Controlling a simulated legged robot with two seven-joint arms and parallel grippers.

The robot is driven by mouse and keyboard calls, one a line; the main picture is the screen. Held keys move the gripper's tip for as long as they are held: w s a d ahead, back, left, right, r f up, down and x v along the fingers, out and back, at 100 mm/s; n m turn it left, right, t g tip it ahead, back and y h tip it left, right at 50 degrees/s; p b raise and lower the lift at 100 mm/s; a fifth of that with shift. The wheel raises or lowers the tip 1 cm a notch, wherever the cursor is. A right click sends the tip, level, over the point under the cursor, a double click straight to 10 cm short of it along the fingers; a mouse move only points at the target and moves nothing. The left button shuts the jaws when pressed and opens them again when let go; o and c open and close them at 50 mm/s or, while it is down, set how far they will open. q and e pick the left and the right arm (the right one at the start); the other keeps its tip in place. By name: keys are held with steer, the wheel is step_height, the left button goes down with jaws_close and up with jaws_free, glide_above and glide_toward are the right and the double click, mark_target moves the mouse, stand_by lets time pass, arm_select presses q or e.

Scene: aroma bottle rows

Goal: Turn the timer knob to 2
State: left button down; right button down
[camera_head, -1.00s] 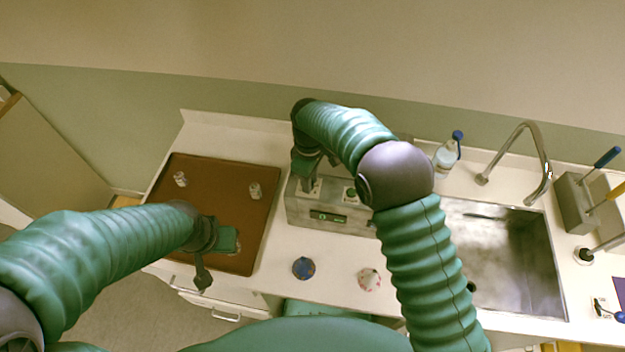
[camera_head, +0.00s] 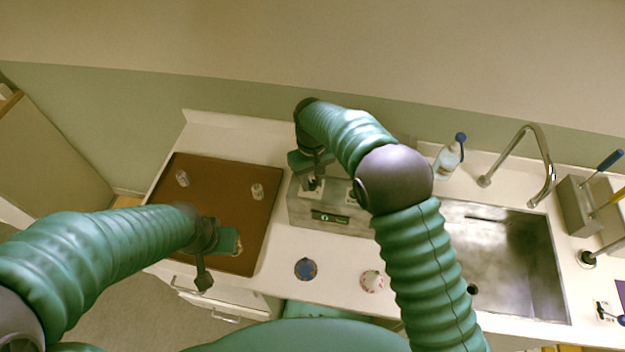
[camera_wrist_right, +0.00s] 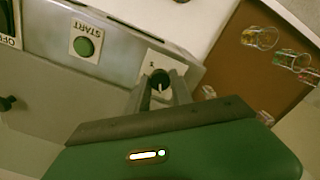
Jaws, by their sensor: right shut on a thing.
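A grey box (camera_head: 298,213) stands on the counter against the back, with a lit green display on its front. In the right wrist view its top face carries a green START button (camera_wrist_right: 84,46) and a dark round timer knob (camera_wrist_right: 160,77) on a white plate. My right gripper (camera_wrist_right: 159,90) is over that plate, its two fingers shut on the knob. In the head view my right gripper (camera_head: 313,184) covers the knob, and the dial setting cannot be read. My left gripper (camera_head: 205,262) hangs over the front of the brown board, its jaws unclear.
The brown board (camera_head: 212,180) holds small glass bottles. A blue round thing (camera_head: 305,268) and a red-white one (camera_head: 371,281) lie in front of the box. A sink (camera_head: 510,255), tap (camera_head: 545,165) and blue-capped bottle (camera_head: 447,157) are to the right.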

steer(key=shift+w+a+r, duration=0.1)
steer(key=shift+w+r, duration=0.15)
steer(key=shift+w, duration=0.05)
steer(key=c, duration=1.5)
jaws_free()
steer(key=shift+o, duration=1.3)
steer(key=shift+f, duration=0.1)
steer(key=shift+o, duration=0.6)
steer(key=shift+a+f, duration=0.1)
steer(key=shift+f, duration=0.05)
steer(key=shift+r, duration=0.3)
step_height(320, 180, up, 8)
steer(key=b, duration=0.3)
step_height(320, 180, up, 8)
glide_above(311, 181)
steer(key=shift+a+r, duration=0.1)
steer(key=shift+a, duration=0.05)
